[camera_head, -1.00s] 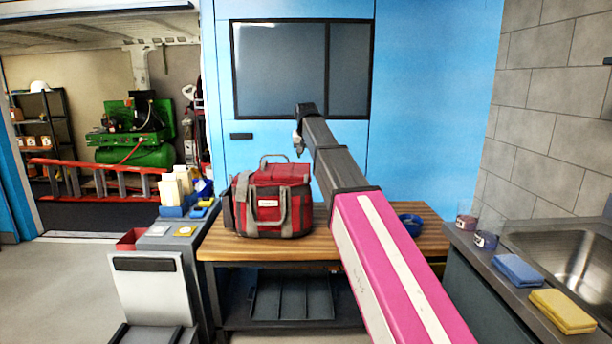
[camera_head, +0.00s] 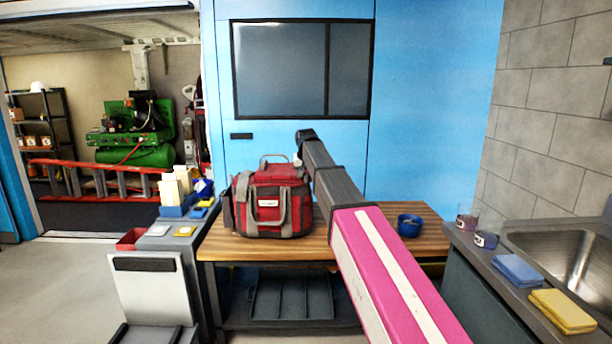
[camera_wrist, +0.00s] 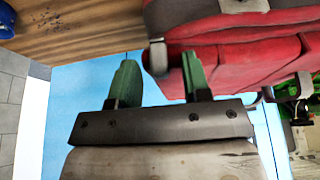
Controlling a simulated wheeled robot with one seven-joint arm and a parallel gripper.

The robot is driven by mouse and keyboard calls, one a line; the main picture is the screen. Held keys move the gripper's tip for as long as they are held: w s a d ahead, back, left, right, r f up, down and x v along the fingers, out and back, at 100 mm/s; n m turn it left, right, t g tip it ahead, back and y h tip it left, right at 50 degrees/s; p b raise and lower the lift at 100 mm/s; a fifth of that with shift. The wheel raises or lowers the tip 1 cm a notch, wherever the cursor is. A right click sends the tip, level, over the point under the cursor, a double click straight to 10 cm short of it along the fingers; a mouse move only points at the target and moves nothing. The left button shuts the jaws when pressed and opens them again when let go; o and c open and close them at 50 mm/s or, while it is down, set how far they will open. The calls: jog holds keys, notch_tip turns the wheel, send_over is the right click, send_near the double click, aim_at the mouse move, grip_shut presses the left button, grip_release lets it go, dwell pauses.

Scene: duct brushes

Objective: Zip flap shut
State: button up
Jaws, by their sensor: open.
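A red and grey tool bag (camera_head: 268,198) stands upright on the wooden bench, with a carry handle on top and a white label on its front. In the wrist view the bag (camera_wrist: 235,55) fills the upper right, showing red fabric panels and grey trim. My gripper (camera_wrist: 158,78) is open, its two green fingers apart. The right finger overlaps the bag's red top edge in the picture; contact cannot be told. A small grey tab (camera_wrist: 157,56) shows between the fingertips, at the bag's edge. In the head view the gripper is mostly hidden behind my arm and the bag.
The wooden bench (camera_head: 340,245) holds a blue bowl (camera_head: 409,226) at right. A grey cart (camera_head: 165,235) with blue bins stands left. A counter with a sink (camera_head: 572,250), a blue sponge (camera_head: 518,268) and a yellow sponge (camera_head: 562,310) is at right.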

grip_shut()
jog(key=a, duration=2.2)
jog(key=shift+w+a, duration=0.4)
grip_release()
jog(key=v, duration=1)
jog(key=shift+s+r, duration=0.25)
jog(key=shift+r, duration=0.1)
jog(key=shift+d, duration=0.1)
